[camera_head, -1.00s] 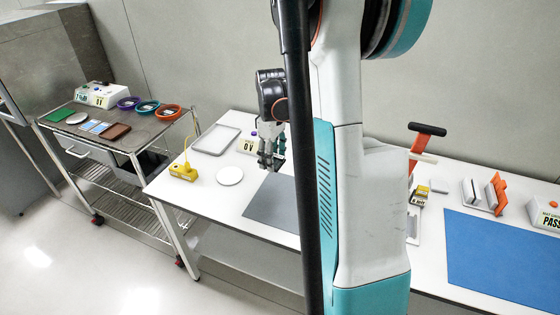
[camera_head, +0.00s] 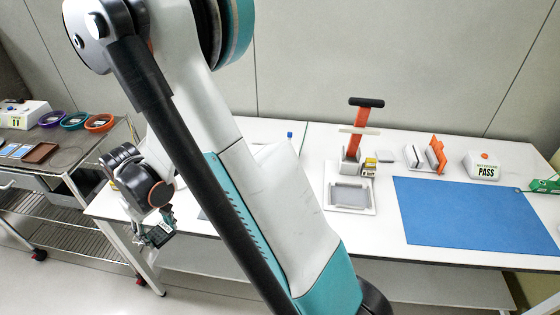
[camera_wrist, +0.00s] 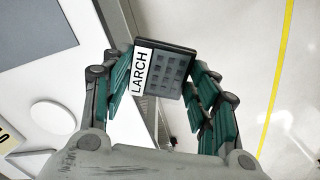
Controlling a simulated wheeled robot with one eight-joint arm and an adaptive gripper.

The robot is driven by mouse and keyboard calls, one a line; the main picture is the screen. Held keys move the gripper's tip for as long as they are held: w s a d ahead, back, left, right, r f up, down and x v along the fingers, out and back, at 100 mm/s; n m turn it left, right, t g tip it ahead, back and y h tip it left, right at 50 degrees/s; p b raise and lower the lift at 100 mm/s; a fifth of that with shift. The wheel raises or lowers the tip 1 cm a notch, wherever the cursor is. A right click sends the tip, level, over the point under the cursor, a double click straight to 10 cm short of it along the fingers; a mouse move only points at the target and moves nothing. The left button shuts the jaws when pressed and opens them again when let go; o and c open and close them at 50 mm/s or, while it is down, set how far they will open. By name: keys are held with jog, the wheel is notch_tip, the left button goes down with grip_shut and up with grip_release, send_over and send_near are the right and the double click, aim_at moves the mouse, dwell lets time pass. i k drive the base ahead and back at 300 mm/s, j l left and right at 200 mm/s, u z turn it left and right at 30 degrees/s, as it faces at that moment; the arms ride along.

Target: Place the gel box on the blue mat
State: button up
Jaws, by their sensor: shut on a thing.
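My gripper (camera_head: 165,222) is shut on the gel box (camera_wrist: 172,70), a dark flat box with a grid of squares and a white "LARCH" label. In the wrist view the box sits between both green-padded fingers (camera_wrist: 160,100). In the head view the gel box (camera_head: 158,236) hangs just off the front edge of the white table, at the left. The blue mat (camera_head: 470,215) lies flat on the table at the right, with nothing on it. My arm stands between the gripper and the mat in the head view and hides the table's middle.
Left of the mat stand a press with an orange lever (camera_head: 358,135), a pale tray (camera_head: 350,196) and a small yellow box (camera_head: 370,163). Behind the mat are an orange-and-white rack (camera_head: 428,156) and a "PASS" device (camera_head: 481,166). A metal cart (camera_head: 65,160) stands at the far left.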

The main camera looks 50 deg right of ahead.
aim_at(482, 219)
jog(key=z, duration=1.8)
jog(key=i+l+z, duration=0.1)
jog(key=l+z, duration=0.2)
jog(key=i+l+z, duration=0.15)
jog(key=l+z, duration=0.2)
jog(key=i+l+z, duration=0.3)
jog(key=k+l, duration=0.05)
jog(key=k, duration=0.05)
